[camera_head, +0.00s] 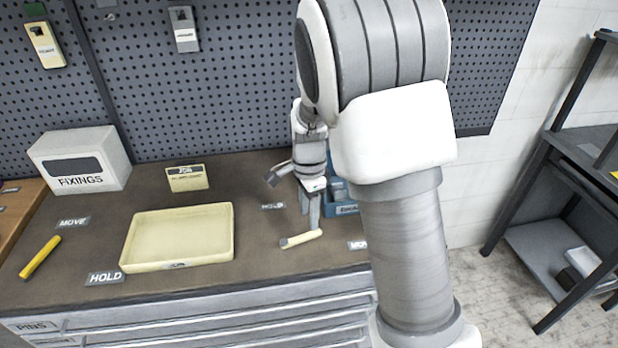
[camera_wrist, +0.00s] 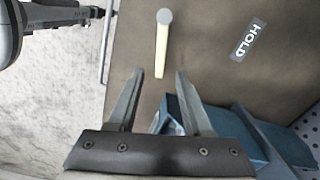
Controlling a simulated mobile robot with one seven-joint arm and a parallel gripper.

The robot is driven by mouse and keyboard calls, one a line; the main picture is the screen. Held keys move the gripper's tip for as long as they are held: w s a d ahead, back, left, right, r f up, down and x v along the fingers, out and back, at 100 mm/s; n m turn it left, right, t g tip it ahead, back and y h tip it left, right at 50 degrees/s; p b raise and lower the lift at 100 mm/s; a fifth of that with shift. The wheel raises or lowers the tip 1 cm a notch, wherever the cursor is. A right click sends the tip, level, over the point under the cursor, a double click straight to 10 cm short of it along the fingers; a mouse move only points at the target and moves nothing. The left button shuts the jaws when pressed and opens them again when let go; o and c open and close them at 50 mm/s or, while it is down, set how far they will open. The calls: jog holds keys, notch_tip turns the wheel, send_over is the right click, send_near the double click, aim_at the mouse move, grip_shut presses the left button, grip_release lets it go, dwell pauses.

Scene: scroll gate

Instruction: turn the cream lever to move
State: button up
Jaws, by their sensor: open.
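The cream lever (camera_head: 303,238) lies low over the brown bench top, near its front edge. Its grey round end is at the left, and its free end points right toward a partly hidden MOVE label (camera_head: 357,245). A HOLD label (camera_head: 272,206) lies behind it. The lever also shows in the wrist view (camera_wrist: 161,50), with its free end in line between the fingertips. My gripper (camera_wrist: 159,74) is open and empty. In the head view my gripper (camera_head: 293,200) is above and behind the lever; I cannot tell whether it touches.
A blue bin (camera_head: 345,208) stands close behind my gripper. At the left are a cream tray (camera_head: 128,250), a yellow lever (camera_head: 40,257) with its own MOVE (camera_head: 73,223) and HOLD (camera_head: 105,278) labels, a FIXINGS box (camera_head: 110,160) and a job card (camera_head: 187,178). A pegboard (camera_head: 220,60) backs the bench.

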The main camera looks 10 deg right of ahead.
aim_at(310, 234)
notch_tip(310, 234, up, 12)
jog(key=shift+f+p, duration=0.25)
jog(key=shift+p, duration=0.15)
jog(key=s+d+r+n+t, duration=0.1)
jog(key=s+r+n+t, duration=0.1)
jog(key=s+n, duration=0.3)
jog(key=s+d+r+n+t, duration=0.1)
jog(key=s+r+n, duration=0.2)
jog(key=s, duration=0.7)
jog(key=s+d+r+n+t, duration=0.2)
jog(key=s+r+n, duration=0.1)
jog(key=s+n, duration=0.4)
jog(key=shift+s+r+t, duration=0.25)
jog(key=shift+t, duration=0.05)
jog(key=shift+a, duration=0.15)
